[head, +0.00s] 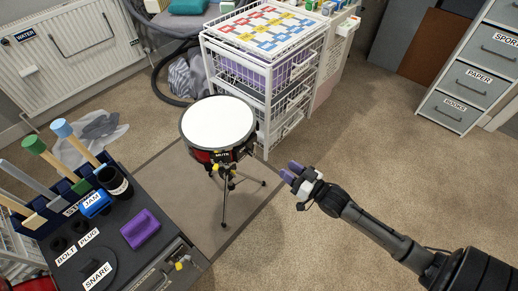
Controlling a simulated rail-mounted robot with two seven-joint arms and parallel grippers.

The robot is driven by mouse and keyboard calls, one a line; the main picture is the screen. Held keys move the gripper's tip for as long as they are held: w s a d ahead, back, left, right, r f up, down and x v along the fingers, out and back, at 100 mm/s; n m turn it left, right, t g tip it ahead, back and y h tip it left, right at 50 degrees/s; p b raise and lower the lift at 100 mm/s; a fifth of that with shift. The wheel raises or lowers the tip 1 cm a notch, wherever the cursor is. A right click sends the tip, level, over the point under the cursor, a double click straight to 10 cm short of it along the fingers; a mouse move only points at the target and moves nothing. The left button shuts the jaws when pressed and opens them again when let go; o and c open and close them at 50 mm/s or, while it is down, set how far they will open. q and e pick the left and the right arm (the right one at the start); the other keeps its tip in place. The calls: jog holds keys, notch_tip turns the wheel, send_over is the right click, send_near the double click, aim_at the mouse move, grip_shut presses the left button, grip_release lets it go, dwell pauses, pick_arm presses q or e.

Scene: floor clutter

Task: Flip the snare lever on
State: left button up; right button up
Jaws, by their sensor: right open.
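A snare drum (218,122) with a white head and red shell stands on a dark tripod stand at the middle left. A small label (222,154), which seems to read MUTE, is on its near side. The snare lever is too small to tell apart there. A SNARE label (97,275) lies on the dark bench top (150,262) at the lower left. My right gripper (290,172), with purple fingertips, is open and empty, right of the drum and apart from it. My left gripper is not in view.
A white wire drawer rack (262,75) stands close behind the drum. The dark bench carries a purple block (140,229), a blue JAM piece (95,203) and several upright handles. A grey drawer cabinet (468,85) stands at the right.

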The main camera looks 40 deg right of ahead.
aim_at(252, 149)
jog(key=w+a+b, duration=0.1)
jog(key=w+b, duration=0.4)
jog(key=w, duration=0.8)
jog(key=shift+w+a+b, duration=0.2)
jog(key=shift+a+b, duration=0.2)
